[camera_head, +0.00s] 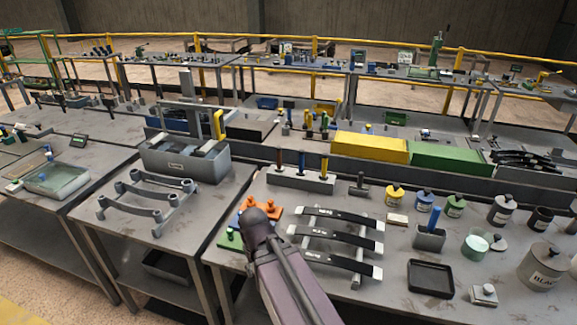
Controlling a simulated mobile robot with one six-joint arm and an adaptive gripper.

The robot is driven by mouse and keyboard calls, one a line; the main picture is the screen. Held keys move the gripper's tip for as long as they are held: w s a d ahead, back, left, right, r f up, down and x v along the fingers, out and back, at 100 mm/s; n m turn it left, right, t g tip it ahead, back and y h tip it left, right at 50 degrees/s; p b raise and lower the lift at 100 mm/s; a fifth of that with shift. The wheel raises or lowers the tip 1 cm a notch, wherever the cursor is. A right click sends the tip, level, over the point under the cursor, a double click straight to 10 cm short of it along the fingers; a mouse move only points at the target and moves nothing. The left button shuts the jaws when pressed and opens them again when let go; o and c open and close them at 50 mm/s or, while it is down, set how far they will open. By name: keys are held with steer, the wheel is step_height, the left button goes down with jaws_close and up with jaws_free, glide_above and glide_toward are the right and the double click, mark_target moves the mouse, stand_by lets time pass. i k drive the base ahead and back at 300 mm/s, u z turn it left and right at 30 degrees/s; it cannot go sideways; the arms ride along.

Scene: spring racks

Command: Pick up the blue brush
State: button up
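A slim upright item with a blue handle (434,217) stands in a small grey holder (429,239) on the right of the near table. Another upright item with a blue handle (301,161) stands in a long grey block (288,180), between a reddish-brown one (279,159) and a yellow one (324,167). Both are too small to tell which is the blue brush; no bristles show clearly. My arm rises from the bottom middle and ends in a dark rounded part over the table's left side. No gripper fingers show.
A rack of curved black-and-white springs (334,239) lies right of my arm. A black tray (431,278), a large grey can (541,267), a teal-topped jar (475,244) and several small cans crowd the right. Orange and green parts (262,207) lie near my arm.

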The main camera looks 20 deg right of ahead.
mark_target(301, 172)
steer(key=z, duration=0.05)
steer(key=i, duration=1.3)
steer(key=z, duration=0.55)
